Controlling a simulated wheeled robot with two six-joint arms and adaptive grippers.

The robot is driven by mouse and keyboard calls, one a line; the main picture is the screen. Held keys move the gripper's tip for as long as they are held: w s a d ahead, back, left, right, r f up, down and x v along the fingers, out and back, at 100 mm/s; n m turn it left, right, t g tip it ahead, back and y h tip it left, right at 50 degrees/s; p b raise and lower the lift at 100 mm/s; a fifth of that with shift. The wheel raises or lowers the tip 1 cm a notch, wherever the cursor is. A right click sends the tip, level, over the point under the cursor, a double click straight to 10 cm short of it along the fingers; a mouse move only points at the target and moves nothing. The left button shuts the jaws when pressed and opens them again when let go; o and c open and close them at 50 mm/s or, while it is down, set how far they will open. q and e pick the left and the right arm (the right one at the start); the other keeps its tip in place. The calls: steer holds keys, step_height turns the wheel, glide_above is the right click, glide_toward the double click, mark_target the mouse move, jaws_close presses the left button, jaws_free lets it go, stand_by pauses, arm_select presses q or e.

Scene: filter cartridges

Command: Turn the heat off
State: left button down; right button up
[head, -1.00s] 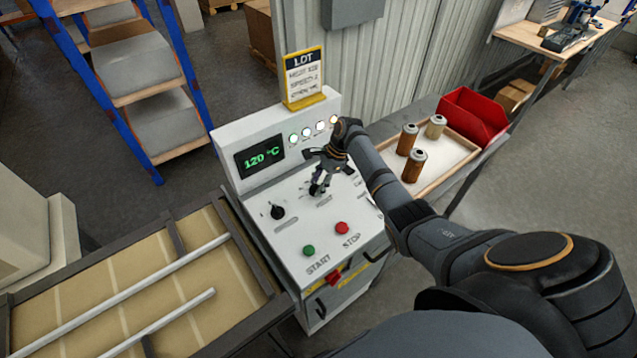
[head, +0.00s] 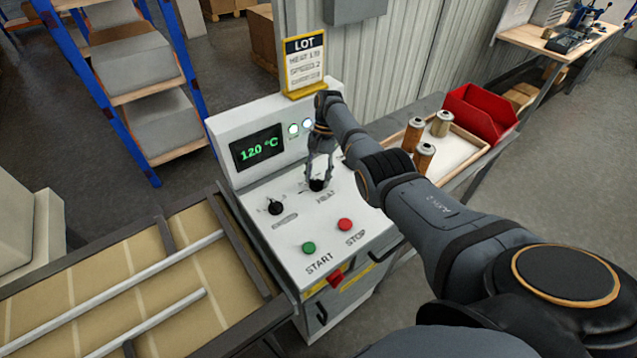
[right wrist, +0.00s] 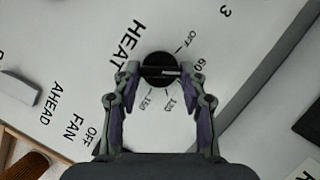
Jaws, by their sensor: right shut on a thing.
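The black heat knob (head: 317,184) sits on the sloping white panel of the machine (head: 258,235), above the word HEAT. My right gripper (head: 319,177) points down at it, its fingers on either side of the knob. In the right wrist view the gripper (right wrist: 160,75) is shut on the heat knob (right wrist: 158,62). The knob's white line points to the picture's right. The OFF mark (right wrist: 186,38) lies at the knob's upper right, with further number marks round it. The green display (head: 258,147) reads 120 °C. My left gripper is not in view.
Another black knob (head: 275,207) is left of the heat knob. A green START button (head: 309,247) and a red STOP button (head: 345,224) are nearer. A yellow-framed lot card (head: 304,62) stands on top. Cartridges (head: 423,157) stand in a tray by a red bin (head: 478,112).

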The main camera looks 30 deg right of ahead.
steer(key=n+b, duration=0.2)
steer(key=n+g+h+b, duration=0.1)
steer(key=n+b, duration=0.1)
steer(key=shift+w+a+f+n, duration=0.15)
steer(key=shift+a+f+n, duration=0.05)
steer(key=shift+n, duration=0.1)
steer(key=shift+a+r+n+h+b, duration=0.1)
steer(key=shift+n+h+b, duration=0.5)
steer(key=shift+n, duration=0.6)
steer(key=shift+n+g+h, duration=0.3)
steer(key=shift+n+h, duration=0.2)
steer(key=shift+n, duration=0.6)
steer(key=shift+a, duration=0.1)
steer(key=o, duration=1.2)
steer(key=shift+c, duration=0.2)
steer(key=shift+r, duration=0.1)
